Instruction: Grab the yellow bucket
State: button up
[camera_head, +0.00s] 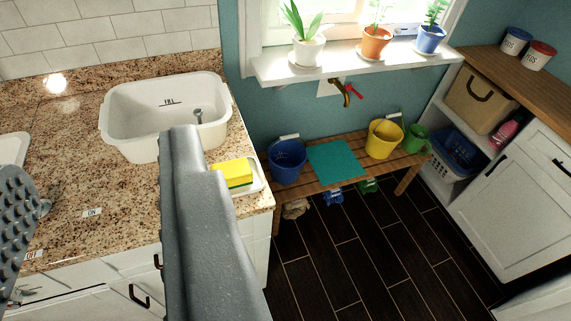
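The yellow bucket (384,142) stands upright on a low wooden bench against the teal wall, right of centre. A teal mat (335,160) lies to its left and a green jug (417,139) stands to its right. My gripper (100,157) is open, with its two grey fingers far apart at the left of the view. It is in front of the granite counter, well apart from the bucket. No object shows held between the fingers, and the right finger hides part of the counter.
A blue bucket (288,163) stands at the bench's (325,182) left end. The granite counter (70,190) holds a white basin (165,115) and a yellow sponge (232,173). Potted plants line the windowsill (345,62) above. The dark floor (370,250) before the bench is clear.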

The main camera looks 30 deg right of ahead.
aim_at(384, 134)
jog(key=z, duration=1.75)
jog(key=i, duration=1)
jog(key=z, duration=0.5)
jog(key=i, duration=1.35)
jog(key=u, duration=0.65)
jog(key=i, duration=0.6)
jog(key=u, duration=0.5)
